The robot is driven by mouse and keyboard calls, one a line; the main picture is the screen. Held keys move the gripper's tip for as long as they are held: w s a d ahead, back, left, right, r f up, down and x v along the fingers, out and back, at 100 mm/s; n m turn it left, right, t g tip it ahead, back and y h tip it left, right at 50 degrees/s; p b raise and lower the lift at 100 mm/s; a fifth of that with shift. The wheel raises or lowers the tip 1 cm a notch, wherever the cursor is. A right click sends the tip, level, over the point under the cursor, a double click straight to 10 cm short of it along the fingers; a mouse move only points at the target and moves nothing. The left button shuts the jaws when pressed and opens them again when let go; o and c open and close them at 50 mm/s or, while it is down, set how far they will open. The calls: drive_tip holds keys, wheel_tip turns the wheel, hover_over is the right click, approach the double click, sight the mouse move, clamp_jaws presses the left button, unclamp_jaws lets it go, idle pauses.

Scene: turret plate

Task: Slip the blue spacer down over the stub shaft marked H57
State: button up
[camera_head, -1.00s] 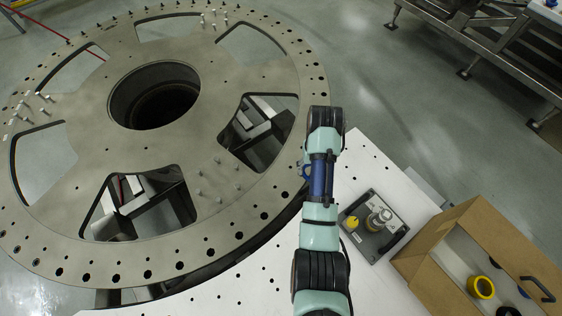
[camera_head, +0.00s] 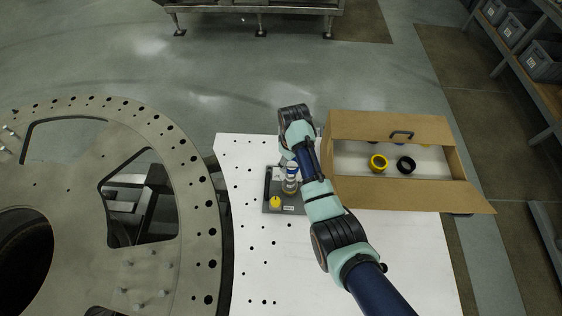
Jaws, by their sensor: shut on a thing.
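My gripper (camera_head: 288,163) hangs at the end of my arm over a dark grey base plate (camera_head: 270,183) on the white table. Its fingers are mostly hidden and small. A small blue patch (camera_head: 292,166) shows at the gripper above the pale upright stub shaft (camera_head: 290,186); it seems to be the blue spacer, held in the shut jaws. I cannot tell whether the spacer is around the shaft or just above it. A small label (camera_head: 289,208) sits on the plate's front edge; its marking is too small to read.
A yellow knob-like piece (camera_head: 275,202) stands on the plate, left of the shaft. An open cardboard box (camera_head: 450,195) to the right holds a yellow ring (camera_head: 378,163) and a black ring (camera_head: 405,165). The large turret plate (camera_head: 190,215) lies left. The front of the white table (camera_head: 410,255) is clear.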

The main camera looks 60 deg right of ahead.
drive_tip(key=shift+f, duration=0.15)
drive_tip(key=shift+f+b, duration=4.95)
drive_tip(key=shift+f, duration=2.05)
drive_tip(key=o, duration=1.2)
drive_tip(key=shift+o, duration=0.2)
wheel_tip(320, 180, up, 12)
